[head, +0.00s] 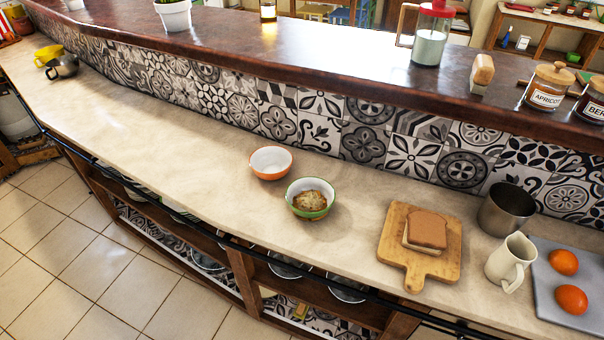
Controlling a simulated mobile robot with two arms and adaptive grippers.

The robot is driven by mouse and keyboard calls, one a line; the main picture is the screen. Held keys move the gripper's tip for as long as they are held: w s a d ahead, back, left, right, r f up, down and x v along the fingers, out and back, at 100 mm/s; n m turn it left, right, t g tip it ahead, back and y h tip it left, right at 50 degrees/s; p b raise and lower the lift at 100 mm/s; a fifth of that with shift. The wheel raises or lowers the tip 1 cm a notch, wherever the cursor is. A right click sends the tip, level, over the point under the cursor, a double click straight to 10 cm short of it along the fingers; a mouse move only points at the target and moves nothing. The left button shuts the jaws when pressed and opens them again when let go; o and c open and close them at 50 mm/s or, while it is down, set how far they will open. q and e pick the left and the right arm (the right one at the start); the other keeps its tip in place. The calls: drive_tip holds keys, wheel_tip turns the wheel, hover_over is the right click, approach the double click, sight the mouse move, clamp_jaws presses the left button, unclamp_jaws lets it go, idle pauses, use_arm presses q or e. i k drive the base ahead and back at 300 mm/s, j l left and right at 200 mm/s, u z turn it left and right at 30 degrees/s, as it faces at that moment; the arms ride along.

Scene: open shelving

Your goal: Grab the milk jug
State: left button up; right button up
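A cream-white milk jug (510,261) stands upright on the counter at the lower right of the head view. Its handle faces the front right, toward the lower edge of the picture. It stands between a wooden cutting board and a grey tray, in front of a metal pot. What is inside the jug cannot be made out. Neither of my grippers shows in the head view.
The wooden board (392,263) with bread (427,229) is left of the jug. The metal pot (507,210) is close behind it. The grey tray (567,314) holds two orange fruits (563,262). Two bowls (271,162) stand mid-counter.

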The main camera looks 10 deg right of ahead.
sight(507, 264)
drive_tip(key=z, duration=1.9)
